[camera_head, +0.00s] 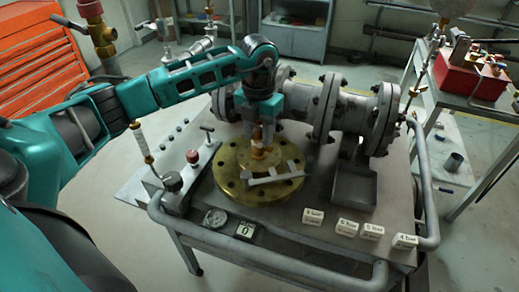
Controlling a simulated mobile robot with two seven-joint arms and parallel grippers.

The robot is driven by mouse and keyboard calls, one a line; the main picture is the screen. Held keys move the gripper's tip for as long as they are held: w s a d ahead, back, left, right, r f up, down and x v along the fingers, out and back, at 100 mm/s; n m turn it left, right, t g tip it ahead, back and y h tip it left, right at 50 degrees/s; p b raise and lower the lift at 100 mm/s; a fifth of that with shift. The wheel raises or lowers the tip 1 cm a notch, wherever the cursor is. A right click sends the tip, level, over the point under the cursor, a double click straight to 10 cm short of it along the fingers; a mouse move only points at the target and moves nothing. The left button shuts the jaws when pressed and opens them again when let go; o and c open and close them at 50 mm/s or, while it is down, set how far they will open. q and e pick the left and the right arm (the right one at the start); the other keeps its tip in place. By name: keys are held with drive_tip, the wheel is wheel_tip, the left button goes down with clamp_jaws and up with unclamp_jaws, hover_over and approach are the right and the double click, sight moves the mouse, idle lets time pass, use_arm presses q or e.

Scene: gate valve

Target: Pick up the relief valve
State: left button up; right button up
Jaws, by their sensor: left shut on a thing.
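The relief valve (258,153) looks like a small copper-coloured fitting above the middle of a round brass flange (233,184) on the bench. My left arm reaches in from the left, and my left gripper (258,138) points straight down. Its fingers are shut on the upper part of the relief valve, which they partly hide. I cannot tell whether the valve's lower end touches the flange. A light grey metal bracket (275,176) lies on the flange just in front of the valve. My right gripper is not in view.
A large grey flanged pipe (350,112) stands behind the brass flange. White labelled blocks (347,227), a dial gauge (215,219) and a small counter (244,231) sit along the front. A tubular rail (270,260) edges the bench.

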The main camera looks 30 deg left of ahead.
use_arm(q)
clamp_jaws()
drive_tip(key=shift+w+r, duration=0.1)
drive_tip(key=shift+r, duration=0.05)
idle(0.4)
drive_tip(key=shift+r, duration=0.6)
wheel_tip(320, 180, up, 23)
idle(0.8)
